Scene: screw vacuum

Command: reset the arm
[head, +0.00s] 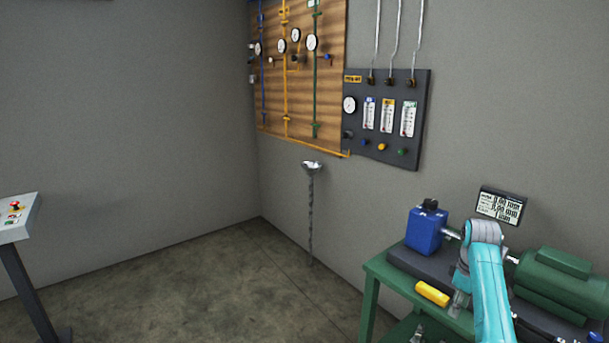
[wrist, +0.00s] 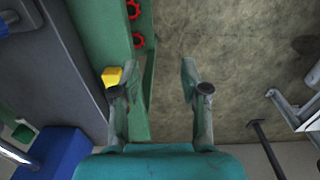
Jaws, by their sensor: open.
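My teal arm reaches over the green bench (head: 372,268) at the right of the head view. My gripper (wrist: 160,85) is open in the wrist view, its two fingers wide apart with nothing between them. Below the gap I see the bench edge (wrist: 142,95) and bare floor. A yellow block (head: 432,293) lies on the bench near the gripper. It also shows in the wrist view (wrist: 112,76), partly behind the left finger; I cannot tell whether they touch.
Red knobs (wrist: 138,40) show beside the bench edge. A gauge panel (head: 385,115) hangs on the wall. A control stand (head: 18,217) is at the left.

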